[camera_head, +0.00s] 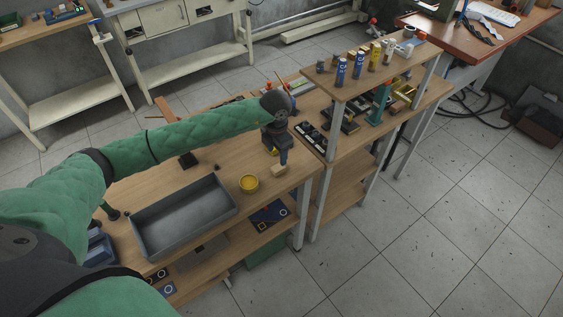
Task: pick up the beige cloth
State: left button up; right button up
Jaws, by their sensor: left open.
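My left arm reaches across the workbench from the left. My left gripper (282,159) points down near the bench's right end and is open. A small beige piece, which looks like the beige cloth (278,170), lies on the wooden top at the fingertips. It is too small to tell whether the fingers touch it or stand just above it. My right gripper is not in view.
A raised shelf (345,84) with several cans stands to the right. Black items (312,136) lie beside its post.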

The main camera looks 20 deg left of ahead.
aim_at(278, 167)
pick_arm(q)
jog(key=shift+s+f, duration=0.45)
jog(key=shift+f, duration=0.2)
jog(key=f, duration=0.4)
jog(key=shift+w+d+f+b, duration=0.2)
jog(key=shift+w+f+b, duration=0.1)
jog(key=shift+f+b, duration=0.1)
jog(key=shift+f, duration=0.25)
jog(key=shift+w+f, duration=0.1)
jog(key=shift+f, duration=0.1)
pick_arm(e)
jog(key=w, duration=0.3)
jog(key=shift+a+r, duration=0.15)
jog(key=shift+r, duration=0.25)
